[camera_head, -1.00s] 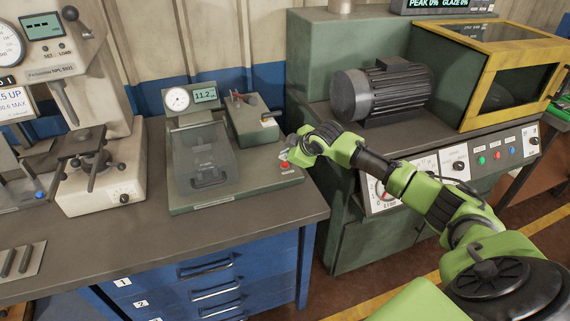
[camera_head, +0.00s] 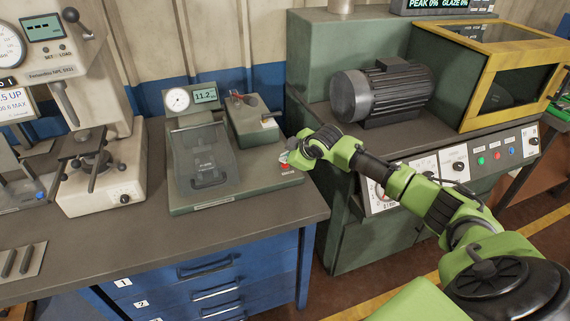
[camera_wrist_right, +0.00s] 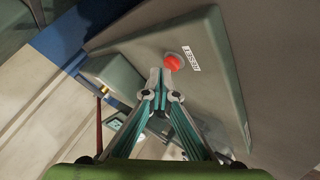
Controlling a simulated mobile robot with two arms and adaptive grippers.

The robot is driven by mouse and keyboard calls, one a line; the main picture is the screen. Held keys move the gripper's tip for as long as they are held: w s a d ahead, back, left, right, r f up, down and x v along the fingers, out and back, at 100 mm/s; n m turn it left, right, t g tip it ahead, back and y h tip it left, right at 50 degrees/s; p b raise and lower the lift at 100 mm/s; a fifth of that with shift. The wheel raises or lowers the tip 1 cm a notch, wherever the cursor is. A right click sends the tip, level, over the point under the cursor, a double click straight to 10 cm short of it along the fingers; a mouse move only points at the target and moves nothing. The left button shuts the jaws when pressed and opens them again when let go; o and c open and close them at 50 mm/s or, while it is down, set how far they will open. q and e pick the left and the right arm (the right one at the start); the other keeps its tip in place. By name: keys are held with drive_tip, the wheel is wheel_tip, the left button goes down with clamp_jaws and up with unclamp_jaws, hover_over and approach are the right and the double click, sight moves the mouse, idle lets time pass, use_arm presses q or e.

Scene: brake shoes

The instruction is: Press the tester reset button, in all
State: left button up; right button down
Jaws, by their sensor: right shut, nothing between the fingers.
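The tester (camera_head: 203,160) is a grey-green unit on the bench, with a dial and a display reading 11.2. Its red reset button (camera_head: 285,167) is on the right front part of its top, partly hidden by my gripper in the head view. In the right wrist view the red button (camera_wrist_right: 173,61) sits beside a "RESET" label, just beyond the fingertips. My right gripper (camera_head: 288,156) is shut and empty, its tips close to the button (camera_wrist_right: 161,72); I cannot tell whether they touch. My left gripper is not in view.
A hardness tester (camera_head: 110,175) stands left of the tester on the bench (camera_head: 250,228). A green machine with a grey motor (camera_head: 382,92) and a yellow-framed guard (camera_head: 510,75) stands at the right. The front of the bench is mostly clear.

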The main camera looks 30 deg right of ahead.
sight(286, 165)
drive_tip(key=shift+f, duration=0.55)
idle(0.8)
drive_tip(key=shift+r, duration=0.1)
drive_tip(key=shift+r+p, duration=0.8)
drive_tip(key=shift+p, duration=0.2)
wheel_tip(286, 165, up, 5)
drive_tip(key=p, duration=0.5)
drive_tip(key=shift+r, duration=0.1)
idle(0.4)
